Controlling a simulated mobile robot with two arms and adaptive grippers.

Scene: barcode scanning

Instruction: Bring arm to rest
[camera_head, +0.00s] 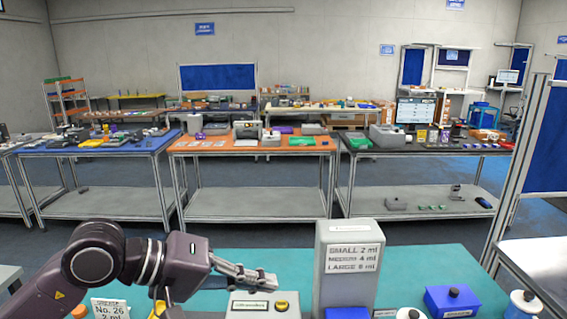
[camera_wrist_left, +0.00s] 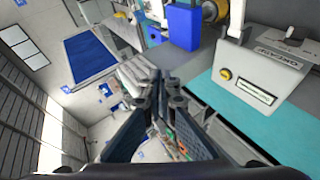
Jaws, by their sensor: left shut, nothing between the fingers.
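My left arm comes in from the lower left in the head view. Its gripper (camera_head: 247,275) points to the right, above the near edge of a teal table (camera_head: 420,262). The gripper is shut and empty, and its tips are just above or behind a grey box with a yellow button (camera_head: 258,306). In the left wrist view the closed fingers (camera_wrist_left: 162,92) meet in the middle with nothing between them. The grey box also shows there (camera_wrist_left: 258,75) at the right. My right gripper is not in view.
A tall grey dispenser labelled small, medium and large (camera_head: 347,270) stands right of the gripper. A blue box (camera_head: 452,301) and white spools (camera_head: 523,303) are at the right. A "No. 26" card (camera_head: 109,308) is at lower left. Cluttered workbenches stand behind, across a floor gap.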

